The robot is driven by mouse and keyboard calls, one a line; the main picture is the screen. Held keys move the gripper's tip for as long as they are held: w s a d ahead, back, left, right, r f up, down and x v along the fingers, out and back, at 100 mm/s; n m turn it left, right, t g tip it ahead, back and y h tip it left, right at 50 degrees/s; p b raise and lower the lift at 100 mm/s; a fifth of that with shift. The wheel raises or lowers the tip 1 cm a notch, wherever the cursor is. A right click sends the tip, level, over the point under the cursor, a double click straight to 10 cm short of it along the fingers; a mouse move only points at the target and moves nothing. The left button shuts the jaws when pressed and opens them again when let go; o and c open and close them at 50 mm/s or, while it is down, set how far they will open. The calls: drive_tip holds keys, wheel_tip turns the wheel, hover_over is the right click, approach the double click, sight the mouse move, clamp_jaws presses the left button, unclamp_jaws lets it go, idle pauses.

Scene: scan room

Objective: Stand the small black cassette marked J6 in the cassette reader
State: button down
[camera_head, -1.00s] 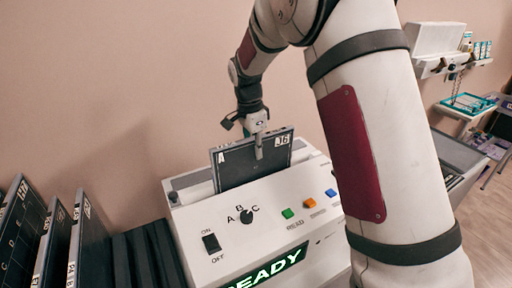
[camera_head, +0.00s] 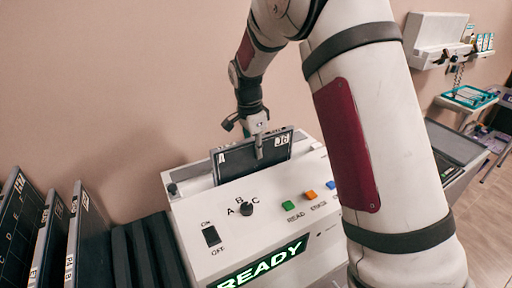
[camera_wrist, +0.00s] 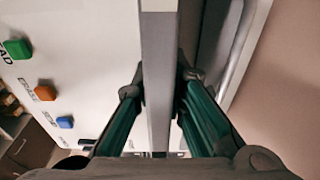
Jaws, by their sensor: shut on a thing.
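The black cassette (camera_head: 240,163) marked J6 stands roughly upright at the slot in the top of the white cassette reader (camera_head: 190,213). Its lower edge is hidden behind the reader's front top edge, so I cannot tell how deep it sits. The labels A and J6 show at its upper corners. My gripper (camera_head: 259,143) is shut on the cassette's upper edge from above. In the wrist view the cassette's pale edge (camera_wrist: 158,80) runs between the two green-padded fingers (camera_wrist: 160,108). The reader's screen (camera_head: 262,265) is lit and reads READY.
Several other black cassettes (camera_head: 85,240) stand upright at the left, beside a dark slotted rack (camera_head: 135,260). A dial (camera_head: 246,208), a switch (camera_head: 211,236) and coloured buttons (camera_head: 289,205) are on the reader's front. A wall shelf and a tray (camera_head: 470,97) are at the far right.

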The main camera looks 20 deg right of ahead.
drive_tip(key=shift+f, duration=0.4)
drive_tip(key=c, duration=1.5)
unclamp_jaws()
drive_tip(key=shift+c, duration=0.2)
drive_tip(key=shift+r, duration=0.1)
drive_tip(key=r, duration=0.4)
drive_tip(key=a+r, duration=0.1)
drive_tip(key=r, duration=0.6)
drive_tip(key=shift+s+a+r, duration=0.1)
drive_tip(key=shift+a+r, duration=0.1)
drive_tip(key=shift+r, duration=0.15)
drive_tip(key=shift+r, duration=0.15)
drive_tip(key=shift+r+p, duration=0.95)
drive_tip(key=shift+r, duration=1.9)
